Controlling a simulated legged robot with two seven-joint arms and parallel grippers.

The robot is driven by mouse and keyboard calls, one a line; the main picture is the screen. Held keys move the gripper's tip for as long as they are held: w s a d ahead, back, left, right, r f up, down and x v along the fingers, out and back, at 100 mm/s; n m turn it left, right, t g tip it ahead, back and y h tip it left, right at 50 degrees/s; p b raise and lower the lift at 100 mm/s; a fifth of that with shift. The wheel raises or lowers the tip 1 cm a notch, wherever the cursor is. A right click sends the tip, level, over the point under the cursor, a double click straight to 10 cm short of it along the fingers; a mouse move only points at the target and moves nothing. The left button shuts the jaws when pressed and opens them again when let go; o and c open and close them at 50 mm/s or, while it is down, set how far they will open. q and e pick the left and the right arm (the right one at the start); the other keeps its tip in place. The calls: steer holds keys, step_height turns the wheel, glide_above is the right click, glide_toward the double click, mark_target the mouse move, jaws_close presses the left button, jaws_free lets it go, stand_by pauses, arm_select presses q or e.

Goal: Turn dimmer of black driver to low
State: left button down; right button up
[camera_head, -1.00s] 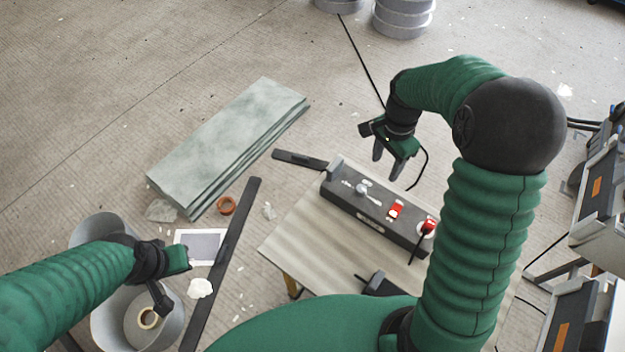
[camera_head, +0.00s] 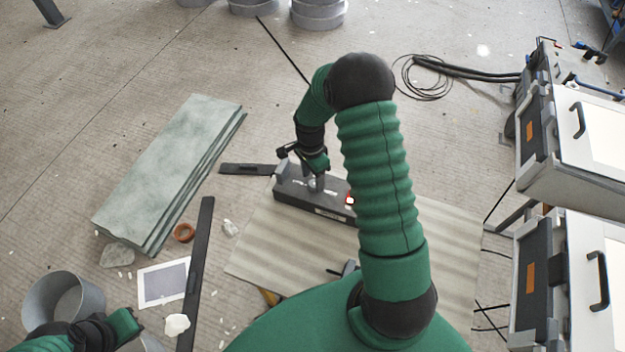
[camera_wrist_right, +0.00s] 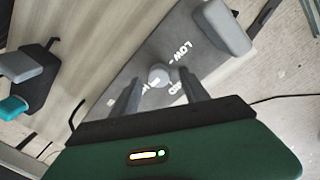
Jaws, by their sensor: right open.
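The black driver (camera_head: 292,197) is a long dark box on the table, partly behind my right arm. Its top, grey in the right wrist view (camera_wrist_right: 225,75), carries white lettering that includes "LOW". The round grey dimmer knob (camera_wrist_right: 158,74) shows there, with its lever or pointer hard to make out. My right gripper (camera_wrist_right: 157,92) is open, its two fingers on either side of the knob; contact cannot be told. In the head view, my right gripper (camera_head: 312,180) is over the driver's left part. My left gripper (camera_head: 130,328) is at the lower left, away from the driver; its jaws are unclear.
A lit red switch (camera_head: 350,200) is on the driver beside my right arm. A grey block (camera_wrist_right: 222,27) stands at the driver's end, close to the fingers. The wooden table (camera_head: 255,240) has bare room in front. Stacked greenish sheets (camera_head: 175,170) lie on the floor at left.

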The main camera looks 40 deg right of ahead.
steer(key=shift+f, duration=0.9)
jaws_close()
